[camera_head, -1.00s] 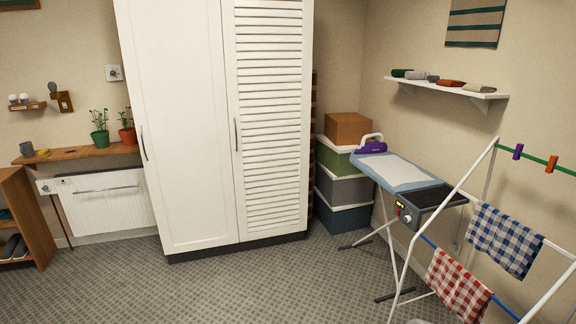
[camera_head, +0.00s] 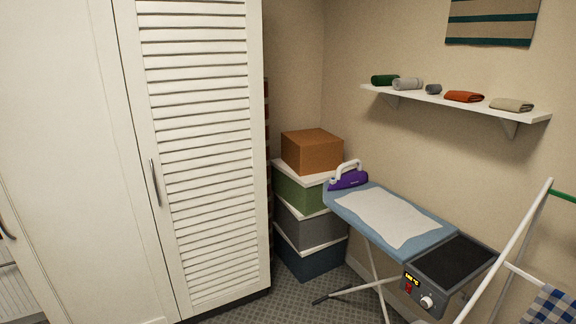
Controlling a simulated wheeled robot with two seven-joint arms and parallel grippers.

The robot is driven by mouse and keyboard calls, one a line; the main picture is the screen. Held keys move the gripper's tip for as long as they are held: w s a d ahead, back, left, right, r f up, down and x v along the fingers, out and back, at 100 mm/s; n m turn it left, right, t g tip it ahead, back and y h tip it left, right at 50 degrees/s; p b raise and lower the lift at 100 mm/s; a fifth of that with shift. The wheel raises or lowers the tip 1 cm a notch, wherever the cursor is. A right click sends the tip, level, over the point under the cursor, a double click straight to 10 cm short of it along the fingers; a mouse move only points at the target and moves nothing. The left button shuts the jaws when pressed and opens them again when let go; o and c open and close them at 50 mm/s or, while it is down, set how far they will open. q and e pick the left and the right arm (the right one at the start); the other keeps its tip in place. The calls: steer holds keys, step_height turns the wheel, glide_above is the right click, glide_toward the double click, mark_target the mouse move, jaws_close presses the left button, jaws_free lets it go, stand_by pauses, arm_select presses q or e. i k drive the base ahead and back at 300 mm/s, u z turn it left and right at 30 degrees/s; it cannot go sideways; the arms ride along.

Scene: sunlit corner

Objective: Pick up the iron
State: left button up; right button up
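The iron (camera_head: 348,180) is purple with a white handle. It rests at the far, left end of the blue ironing board (camera_head: 433,232), close to the stacked boxes. A white cloth lies flat on the board to the right of the iron. Nothing is touching the iron's handle. Neither of my grippers shows in the head view.
A white wardrobe (camera_head: 197,150) with a louvred door stands at left. Stacked boxes (camera_head: 303,193) with an orange-brown box (camera_head: 312,150) on top fill the corner. A dark device with a lit display (camera_head: 446,277) sits at the board's near end. A drying rack (camera_head: 508,245) stands at right.

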mark_target(356, 178)
steer(key=z, duration=0.25)
steer(key=i, duration=2)
steer(key=z, duration=0.2)
